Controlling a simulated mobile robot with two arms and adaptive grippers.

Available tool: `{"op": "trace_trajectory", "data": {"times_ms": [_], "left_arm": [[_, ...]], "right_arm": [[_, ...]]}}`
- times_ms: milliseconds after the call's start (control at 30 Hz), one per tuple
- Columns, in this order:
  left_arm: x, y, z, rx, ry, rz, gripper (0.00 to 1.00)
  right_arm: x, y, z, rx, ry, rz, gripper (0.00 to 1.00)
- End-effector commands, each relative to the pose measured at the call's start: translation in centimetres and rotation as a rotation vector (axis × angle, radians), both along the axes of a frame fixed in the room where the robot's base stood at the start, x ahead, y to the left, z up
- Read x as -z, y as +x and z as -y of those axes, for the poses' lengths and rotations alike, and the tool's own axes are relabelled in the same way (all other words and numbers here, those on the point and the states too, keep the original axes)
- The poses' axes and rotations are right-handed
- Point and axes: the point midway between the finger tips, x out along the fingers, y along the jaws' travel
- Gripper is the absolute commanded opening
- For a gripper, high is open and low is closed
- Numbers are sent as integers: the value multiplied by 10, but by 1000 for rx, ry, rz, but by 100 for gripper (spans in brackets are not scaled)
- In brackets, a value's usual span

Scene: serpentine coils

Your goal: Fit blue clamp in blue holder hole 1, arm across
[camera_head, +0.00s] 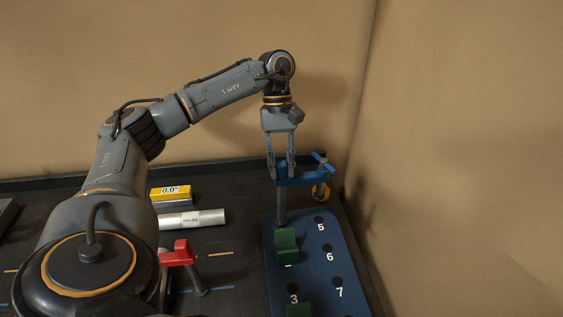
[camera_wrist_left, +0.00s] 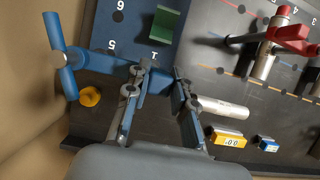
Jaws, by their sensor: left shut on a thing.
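The blue clamp (camera_head: 300,180) has a dark post, a blue arm and a T-handle. My left gripper (camera_head: 280,172) is shut on it at the post end. In the head view its arm points right, across the far end of the blue holder (camera_head: 308,262). The post reaches down to the holder's far left corner; I cannot tell whether it is in the hole. In the left wrist view the clamp (camera_wrist_left: 103,64) and gripper (camera_wrist_left: 162,72) show beside the label 1. A yellow-orange piece (camera_head: 320,192) shows below the clamp's outer end. My right gripper is not in view.
Green blocks (camera_head: 286,245) stand on the holder. Left of it are a red clamp (camera_head: 178,254), a silver cylinder (camera_head: 192,218) and a yellow 0.0° block (camera_head: 170,193) on the dark table. Walls stand close behind and to the right.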

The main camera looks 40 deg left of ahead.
Motion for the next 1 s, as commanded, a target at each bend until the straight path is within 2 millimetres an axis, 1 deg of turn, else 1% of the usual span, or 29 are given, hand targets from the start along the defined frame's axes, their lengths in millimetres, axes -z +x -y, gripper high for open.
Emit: {"op": "trace_trajectory", "data": {"times_ms": [167,600,900,933,967,1000], "left_arm": [[2,0,0,0,-2,2,0],[14,0,0,1,-2,2,0],[16,0,1,1,-1,1,0],[17,0,1,1,0,0,26],[17,0,1,1,0,0,32],[17,0,1,1,-1,0,40]], "right_arm": [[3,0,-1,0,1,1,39],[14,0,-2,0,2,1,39],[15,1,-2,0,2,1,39],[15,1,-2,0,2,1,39],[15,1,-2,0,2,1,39],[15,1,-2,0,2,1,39]]}}
